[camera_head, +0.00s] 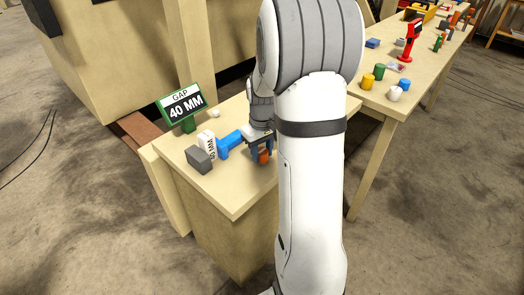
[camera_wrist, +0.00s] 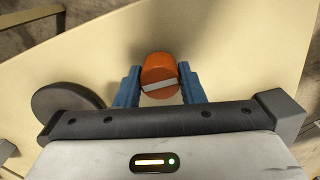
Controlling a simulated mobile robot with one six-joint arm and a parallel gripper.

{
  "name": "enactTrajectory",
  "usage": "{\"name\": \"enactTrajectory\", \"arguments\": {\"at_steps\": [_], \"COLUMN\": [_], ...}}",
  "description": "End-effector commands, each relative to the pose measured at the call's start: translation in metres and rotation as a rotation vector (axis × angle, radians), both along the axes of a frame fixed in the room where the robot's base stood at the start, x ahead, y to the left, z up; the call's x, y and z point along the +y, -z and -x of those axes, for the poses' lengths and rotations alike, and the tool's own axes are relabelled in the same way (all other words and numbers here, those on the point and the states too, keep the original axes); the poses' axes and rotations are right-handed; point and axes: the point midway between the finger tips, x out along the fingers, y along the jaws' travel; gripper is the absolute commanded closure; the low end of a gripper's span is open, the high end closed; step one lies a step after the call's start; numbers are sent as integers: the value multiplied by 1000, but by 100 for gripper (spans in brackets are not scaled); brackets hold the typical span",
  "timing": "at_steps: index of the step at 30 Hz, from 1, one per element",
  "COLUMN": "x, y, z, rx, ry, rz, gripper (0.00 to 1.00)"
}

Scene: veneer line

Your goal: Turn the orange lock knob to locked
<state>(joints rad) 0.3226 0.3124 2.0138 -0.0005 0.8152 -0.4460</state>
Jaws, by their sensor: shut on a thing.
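The orange lock knob (camera_wrist: 160,70) stands between the blue fingers of my gripper (camera_wrist: 160,90) in the wrist view, with a pale bar across its face running slightly up to the right. My gripper is shut on it. In the head view the knob (camera_head: 263,157) shows as a small orange spot between the fingers of my gripper (camera_head: 261,148), at the front right of the near table. The blue gauge body (camera_head: 230,142) lies just left of the gripper. Lock markings cannot be read.
A green sign reading GAP 40 MM (camera_head: 184,106) stands behind. Another table (camera_head: 408,100) at the right holds several coloured items.

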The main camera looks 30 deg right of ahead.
Motion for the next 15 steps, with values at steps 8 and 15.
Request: {"name": "enactTrajectory", "arguments": {"at_steps": [8, 15], "x": [1, 1], "y": [0, 0], "z": [0, 0], "rx": [0, 0], "ry": [50, 200], "rz": [-1, -1], "gripper": [87, 87]}}
